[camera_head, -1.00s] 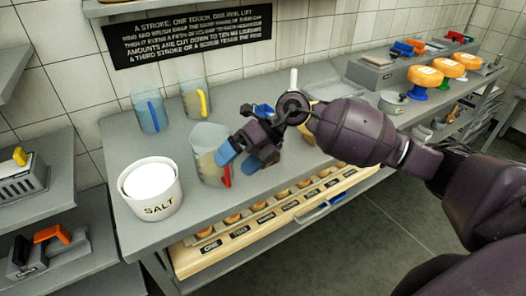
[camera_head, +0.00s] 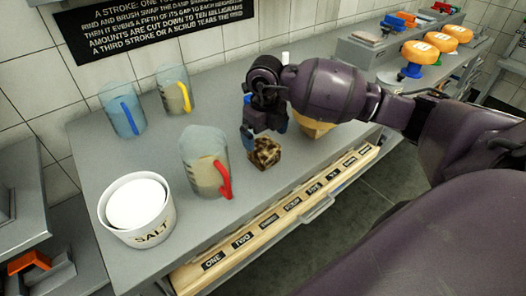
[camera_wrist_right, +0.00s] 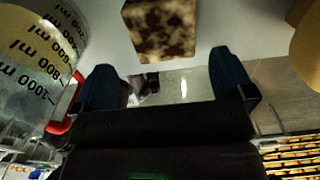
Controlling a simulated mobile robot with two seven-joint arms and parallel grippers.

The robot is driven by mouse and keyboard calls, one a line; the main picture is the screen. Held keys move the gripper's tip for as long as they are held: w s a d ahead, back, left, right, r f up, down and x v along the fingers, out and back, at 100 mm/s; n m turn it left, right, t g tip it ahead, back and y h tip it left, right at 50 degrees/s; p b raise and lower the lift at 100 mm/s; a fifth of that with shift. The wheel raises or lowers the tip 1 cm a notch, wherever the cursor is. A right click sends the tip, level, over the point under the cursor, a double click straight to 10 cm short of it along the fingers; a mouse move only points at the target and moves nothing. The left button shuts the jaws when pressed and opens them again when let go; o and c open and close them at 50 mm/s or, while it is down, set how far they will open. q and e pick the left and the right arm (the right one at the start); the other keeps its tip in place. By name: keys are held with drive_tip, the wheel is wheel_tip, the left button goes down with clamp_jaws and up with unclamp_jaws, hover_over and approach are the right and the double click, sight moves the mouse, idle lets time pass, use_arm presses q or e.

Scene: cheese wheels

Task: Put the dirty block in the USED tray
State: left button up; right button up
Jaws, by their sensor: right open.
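The dirty block (camera_head: 265,151), mottled dark brown and tan, sits on the grey worktop just right of the jug with the red handle. It also shows at the top middle of the right wrist view (camera_wrist_right: 160,30). My right gripper (camera_head: 264,125) is open and empty, its blue fingertips pointing down just behind the block. In the right wrist view, its two fingers (camera_wrist_right: 165,78) are spread wide, with the block beyond them and not between them. I cannot make out a USED label on any tray. My left gripper is not in view.
The red-handled jug (camera_head: 205,163) stands close left of the block. A yellowish piece (camera_head: 313,126) lies to the right, partly behind my arm. A salt tub (camera_head: 138,212) is at front left. A labelled wooden drawer (camera_head: 280,218) runs along the front edge.

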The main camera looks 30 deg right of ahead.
sight(264, 145)
drive_tip(key=shift+w+d+f, duration=0.1)
drive_tip(key=shift+w+f, duration=0.1)
drive_tip(key=shift+f, duration=0.95)
drive_tip(key=shift+w+d+f, duration=0.1)
drive_tip(key=shift+w+f, duration=0.1)
drive_tip(key=shift+f, duration=0.95)
drive_tip(key=shift+w+f, duration=0.2)
drive_tip(key=shift+f, duration=0.95)
drive_tip(key=shift+c, duration=0.2)
drive_tip(key=c, duration=1)
drive_tip(key=shift+r, duration=0.1)
